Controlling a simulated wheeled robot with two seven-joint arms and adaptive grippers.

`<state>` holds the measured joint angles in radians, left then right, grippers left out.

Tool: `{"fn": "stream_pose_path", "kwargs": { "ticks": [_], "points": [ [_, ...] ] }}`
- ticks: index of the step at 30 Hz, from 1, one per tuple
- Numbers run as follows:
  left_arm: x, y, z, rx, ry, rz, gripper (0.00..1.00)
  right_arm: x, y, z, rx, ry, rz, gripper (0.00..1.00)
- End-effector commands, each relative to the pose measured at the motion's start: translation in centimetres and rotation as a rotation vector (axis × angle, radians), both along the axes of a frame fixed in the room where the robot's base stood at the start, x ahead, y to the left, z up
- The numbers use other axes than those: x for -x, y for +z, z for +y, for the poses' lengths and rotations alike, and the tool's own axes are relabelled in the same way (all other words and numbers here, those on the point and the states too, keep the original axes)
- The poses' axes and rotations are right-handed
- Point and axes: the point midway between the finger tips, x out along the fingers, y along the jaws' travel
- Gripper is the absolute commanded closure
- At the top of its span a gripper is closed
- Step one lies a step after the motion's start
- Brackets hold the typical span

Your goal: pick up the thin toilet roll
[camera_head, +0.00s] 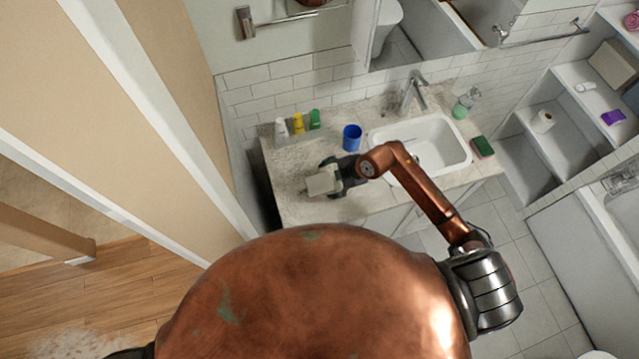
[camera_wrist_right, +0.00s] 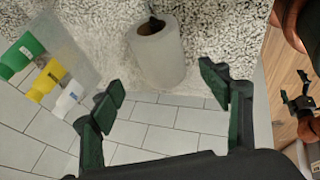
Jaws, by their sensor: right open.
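A white toilet roll (camera_head: 321,182) is on the speckled counter, left of the sink. In the right wrist view the roll (camera_wrist_right: 160,60) shows its dark core hole and lies just ahead of the fingertips, roughly centred between them. My right gripper (camera_head: 332,178) is open, with its fingers apart on either side of the roll's near end; I see no clear contact. It also shows in the right wrist view (camera_wrist_right: 162,82). My left gripper (camera_wrist_right: 295,90) shows small at the right edge of the wrist view, with its fingers apart, empty, over the wooden floor.
A blue cup (camera_head: 352,138), a green bottle (camera_head: 315,119), a yellow bottle (camera_head: 298,124) and a white bottle (camera_head: 281,131) stand behind the roll. The sink (camera_head: 440,150) is to the right.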

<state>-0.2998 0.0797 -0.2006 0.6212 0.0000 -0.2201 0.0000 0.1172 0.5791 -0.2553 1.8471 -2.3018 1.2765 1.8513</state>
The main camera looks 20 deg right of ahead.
Motion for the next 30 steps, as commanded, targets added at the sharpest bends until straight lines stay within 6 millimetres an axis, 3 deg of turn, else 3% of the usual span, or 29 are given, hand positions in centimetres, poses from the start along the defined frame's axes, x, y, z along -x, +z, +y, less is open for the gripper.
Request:
{"fn": "stream_pose_path", "kwargs": {
  "ticks": [16, 25, 30],
  "points": [
    [0.0, 1.0, 0.0, 0.0, 0.0, 0.0, 0.0, -2.1, -5.9, 1.9, -0.004, 0.003, 0.0, 0.3],
    [0.0, 1.0, 0.0, 0.0, 0.0, 0.0, 0.0, -2.3, -6.4, 2.1, -0.003, 0.003, -0.003, 0.3],
    [0.0, 1.0, 0.0, 0.0, 0.001, 0.001, 0.0, -2.3, -6.3, 2.1, -0.004, 0.004, -0.003, 0.42]
  ]
}}
